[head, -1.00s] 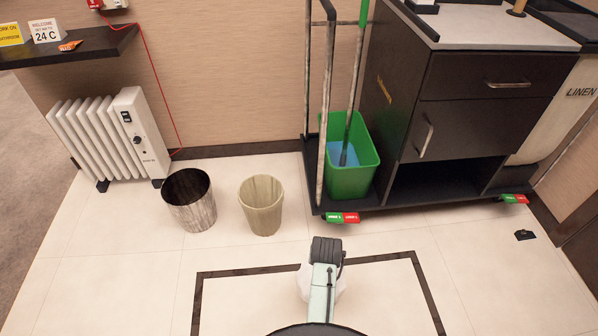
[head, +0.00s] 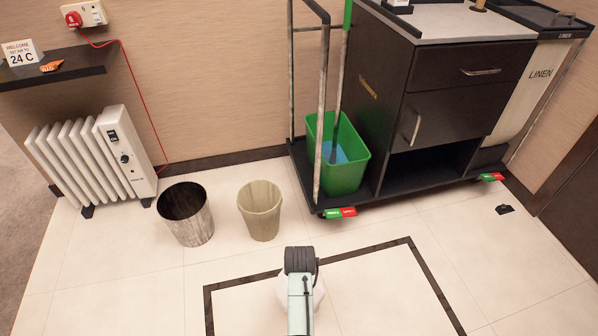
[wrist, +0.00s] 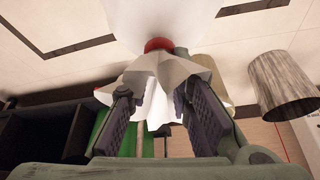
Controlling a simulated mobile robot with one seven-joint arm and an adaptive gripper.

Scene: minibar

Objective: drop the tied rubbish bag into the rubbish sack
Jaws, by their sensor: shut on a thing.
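The tied rubbish bag (wrist: 160,20) is white, with a red tie (wrist: 158,44) at its neck. My gripper (wrist: 152,98) is shut on the gathered white neck below the tie in the wrist view. In the head view the bag (head: 319,292) is mostly hidden behind my arm, over the pale floor. I see no sack that I can identify as the rubbish sack; the pale sack (head: 535,85) on the cart reads LINEN.
A dark bin (head: 186,228) and a beige bin (head: 260,222) stand by the wall, right of a white heater (head: 95,160). The dark cart (head: 395,125) carries a green bucket (head: 352,172) with a mop. A small black object (head: 505,209) lies on the floor at right.

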